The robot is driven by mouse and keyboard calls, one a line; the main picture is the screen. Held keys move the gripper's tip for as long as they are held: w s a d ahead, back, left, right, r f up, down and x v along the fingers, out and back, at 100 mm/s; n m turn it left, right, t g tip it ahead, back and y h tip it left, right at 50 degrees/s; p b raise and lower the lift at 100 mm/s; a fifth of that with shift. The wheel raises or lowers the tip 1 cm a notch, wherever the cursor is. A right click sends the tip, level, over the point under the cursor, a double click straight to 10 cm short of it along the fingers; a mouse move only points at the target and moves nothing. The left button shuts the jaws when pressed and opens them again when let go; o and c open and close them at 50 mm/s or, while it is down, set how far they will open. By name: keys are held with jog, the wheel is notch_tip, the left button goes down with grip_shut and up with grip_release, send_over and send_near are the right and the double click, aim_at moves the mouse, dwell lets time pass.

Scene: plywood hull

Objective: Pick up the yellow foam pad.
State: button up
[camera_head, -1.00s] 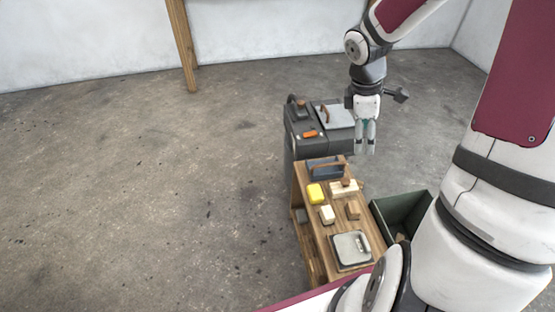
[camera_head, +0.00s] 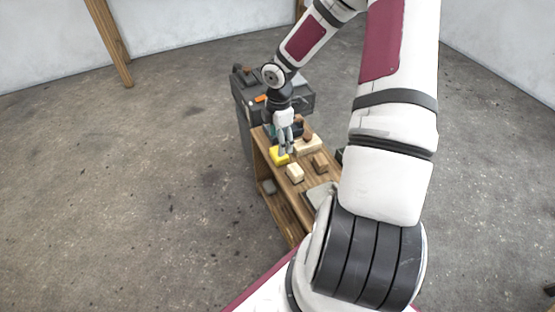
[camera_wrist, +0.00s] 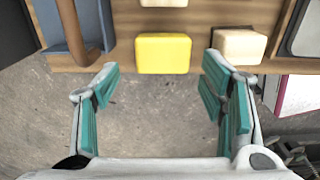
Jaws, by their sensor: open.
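The yellow foam pad (camera_head: 278,156) lies on the wooden bench top (camera_head: 312,175), near its left edge. In the wrist view the pad (camera_wrist: 163,54) is a yellow block at the bench edge, ahead of the fingertips and roughly centred between them. My gripper (camera_head: 286,152) hangs just above or beside the pad in the head view and partly covers it. In the wrist view my gripper (camera_wrist: 163,75) is open and empty, its teal-padded fingers apart on either side. I cannot tell the exact height gap between fingertips and pad.
A pale block (camera_wrist: 239,46) sits right of the pad, and a blue-grey tray with a wooden handle (camera_wrist: 75,30) is at left. A wooden block (camera_head: 320,163) and a metal tray (camera_head: 318,196) lie on the bench. A dark cabinet (camera_head: 243,108) stands behind it. Floor at left is clear.

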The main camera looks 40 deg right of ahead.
jog(key=shift+s+f+b, duration=0.1)
jog(key=shift+f+b, duration=1.65)
jog(key=shift+f, duration=1.35)
jog(key=c, duration=0.6)
